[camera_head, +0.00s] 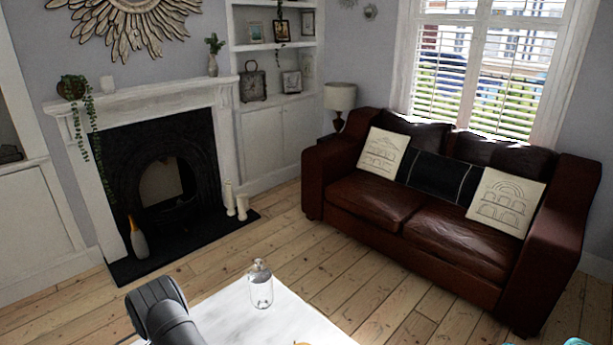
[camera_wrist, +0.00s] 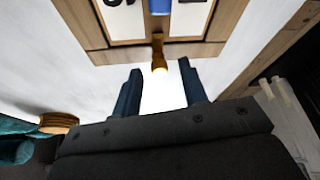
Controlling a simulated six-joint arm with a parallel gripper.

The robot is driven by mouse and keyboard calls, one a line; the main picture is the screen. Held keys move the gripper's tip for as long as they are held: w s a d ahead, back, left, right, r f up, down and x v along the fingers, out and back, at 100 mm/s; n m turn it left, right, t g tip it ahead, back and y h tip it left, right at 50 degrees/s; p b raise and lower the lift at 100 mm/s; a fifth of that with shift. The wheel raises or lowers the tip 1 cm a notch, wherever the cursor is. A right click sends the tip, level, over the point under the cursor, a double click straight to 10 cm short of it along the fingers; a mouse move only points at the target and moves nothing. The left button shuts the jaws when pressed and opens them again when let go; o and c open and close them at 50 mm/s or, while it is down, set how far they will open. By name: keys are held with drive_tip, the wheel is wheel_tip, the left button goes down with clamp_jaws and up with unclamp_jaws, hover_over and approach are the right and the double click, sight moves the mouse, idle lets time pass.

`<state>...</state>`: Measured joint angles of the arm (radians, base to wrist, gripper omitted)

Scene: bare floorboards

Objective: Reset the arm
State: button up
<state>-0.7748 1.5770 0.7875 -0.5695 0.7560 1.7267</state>
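My gripper (camera_wrist: 160,68) shows in the wrist view with its two dark blue fingers spread wide apart. Nothing is clamped between them. A brown and yellow-tipped object (camera_wrist: 158,55) shows near the gap between the fingertips; I cannot tell its distance from them. In the head view only a dark grey part of my arm shows at the lower left, and the gripper is out of sight.
A white tabletop (camera_head: 225,318) holds a clear glass bottle (camera_head: 261,288). In the wrist view, a wood-edged item (camera_wrist: 228,22) with white panels and a blue object (camera_wrist: 160,6) show. Teal items (camera_wrist: 18,140) lie lower left. A brown sofa (camera_head: 430,215) stands beyond open floorboards.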

drive_tip(key=shift+w+d+f, duration=0.1)
drive_tip(key=shift+w+f, duration=0.05)
drive_tip(key=shift+f, duration=0.35)
drive_tip(key=shift+r, duration=0.1)
drive_tip(key=v, duration=1.8)
drive_tip(key=x, duration=1.8)
drive_tip(key=shift+f, duration=0.25)
drive_tip(key=shift+r+n, duration=0.2)
drive_tip(key=shift+n, duration=0.4)
drive_tip(key=n+y, duration=0.1)
drive_tip(key=n, duration=0.1)
drive_tip(key=n+y, duration=0.1)
drive_tip(key=n, duration=0.1)
drive_tip(key=shift+d+n+t, duration=0.2)
drive_tip(key=shift+n+t, duration=0.1)
drive_tip(key=shift+d+n+y, duration=0.1)
drive_tip(key=shift+n+y, duration=0.9)
drive_tip(key=shift+n, duration=1.4)
drive_tip(key=shift+n+y, duration=0.4)
drive_tip(key=shift+n, duration=0.7)
